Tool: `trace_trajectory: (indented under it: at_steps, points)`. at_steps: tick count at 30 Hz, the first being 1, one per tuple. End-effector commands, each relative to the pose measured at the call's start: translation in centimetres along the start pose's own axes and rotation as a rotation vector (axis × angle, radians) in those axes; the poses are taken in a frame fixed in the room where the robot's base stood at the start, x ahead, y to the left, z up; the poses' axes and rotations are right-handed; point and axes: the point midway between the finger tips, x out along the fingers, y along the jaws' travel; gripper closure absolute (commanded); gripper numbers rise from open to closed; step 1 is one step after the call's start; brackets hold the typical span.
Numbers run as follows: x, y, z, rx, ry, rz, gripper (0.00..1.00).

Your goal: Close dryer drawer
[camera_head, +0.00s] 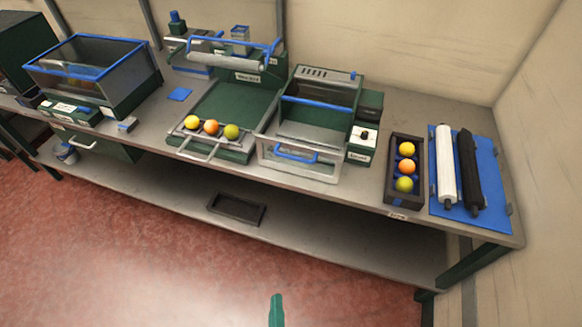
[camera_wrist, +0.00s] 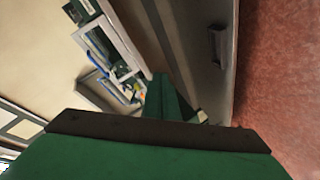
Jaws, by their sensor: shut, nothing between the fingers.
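The dryer (camera_head: 366,108) is a green machine on the bench, right of centre in the head view. Its drawer (camera_head: 300,170) has a clear, light-framed front and a blue handle (camera_head: 297,154), and it stands out toward the bench's front edge. I see no fruit in the drawer. My gripper (camera_head: 276,300) shows as a narrow green tip at the bottom of the head view, over the floor and apart from the drawer. In the wrist view my gripper (camera_wrist: 168,95) is shut and empty. The bench looks sideways there, and I cannot make out the drawer clearly.
Left of the dryer, a green press holds fruit on its front tray (camera_head: 203,146). To the right are a dark fruit box (camera_head: 392,172) and a blue mat (camera_head: 491,214) with two rollers. A dark tray (camera_head: 237,209) lies on the lower shelf (camera_head: 330,230). The red floor (camera_head: 130,250) in front is clear.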

Motion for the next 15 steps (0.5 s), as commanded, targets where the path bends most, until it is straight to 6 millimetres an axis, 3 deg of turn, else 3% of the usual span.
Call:
trace_trajectory:
  at_steps: [1, 8, 15]
  points:
    - [2.0, -0.1, -0.4, -0.134, 0.001, 0.007, 1.0]
    - [10.0, 0.5, -1.5, -0.817, -0.066, 0.039, 1.0]
    - [17.6, 4.8, -4.1, -1.498, -0.232, 0.092, 1.0]
